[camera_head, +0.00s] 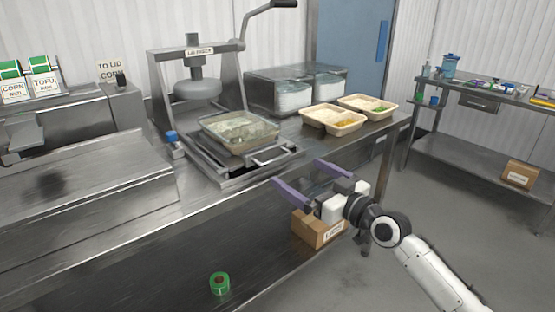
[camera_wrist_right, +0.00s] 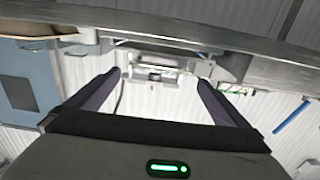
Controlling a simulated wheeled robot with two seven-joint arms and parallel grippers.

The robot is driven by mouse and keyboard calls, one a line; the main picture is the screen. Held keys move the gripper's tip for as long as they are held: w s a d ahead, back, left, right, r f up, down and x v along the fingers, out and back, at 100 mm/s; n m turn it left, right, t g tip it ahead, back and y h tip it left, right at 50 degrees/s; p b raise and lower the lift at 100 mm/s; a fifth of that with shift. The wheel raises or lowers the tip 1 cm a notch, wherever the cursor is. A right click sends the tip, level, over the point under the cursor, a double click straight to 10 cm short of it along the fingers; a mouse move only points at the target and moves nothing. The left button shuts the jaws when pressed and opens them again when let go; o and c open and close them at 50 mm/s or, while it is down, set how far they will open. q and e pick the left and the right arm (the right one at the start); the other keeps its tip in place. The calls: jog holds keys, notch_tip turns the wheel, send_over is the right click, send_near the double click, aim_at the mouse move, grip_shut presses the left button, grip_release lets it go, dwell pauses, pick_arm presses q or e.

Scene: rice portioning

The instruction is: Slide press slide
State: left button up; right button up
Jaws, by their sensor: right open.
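The lid press (camera_head: 195,85) stands on the steel counter, a metal frame with a round press head and a long lever (camera_head: 258,20) raised to the upper right. Its slide (camera_head: 225,165) is a metal tray with a front handle (camera_head: 268,156); it sticks out toward the front. A clear-lidded container (camera_head: 240,132) sits on the slide, in front of the press head. My right gripper (camera_head: 305,178) is open and empty, in front and to the right of the handle, apart from it. Its two purple fingers also show in the right wrist view (camera_wrist_right: 145,92). My left gripper is not in view.
Two food trays (camera_head: 333,129) and clear bins (camera_head: 293,102) stand on the counter to the right of the press. A cardboard box (camera_head: 312,232) and a green tape roll (camera_head: 219,284) lie on the lower shelf. Another workbench (camera_head: 480,115) stands at the right, across open floor.

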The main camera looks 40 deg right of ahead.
aim_at(278, 160)
jog(key=w, duration=0.9)
jog(key=shift+a+r, duration=0.1)
jog(key=shift+a, duration=0.25)
jog(key=shift+w, duration=0.6)
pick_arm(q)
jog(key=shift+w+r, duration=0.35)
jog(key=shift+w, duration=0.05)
pick_arm(e)
jog(key=shift+a, duration=0.1)
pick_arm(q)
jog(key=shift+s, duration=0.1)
pick_arm(e)
jog(key=shift+c, duration=0.4)
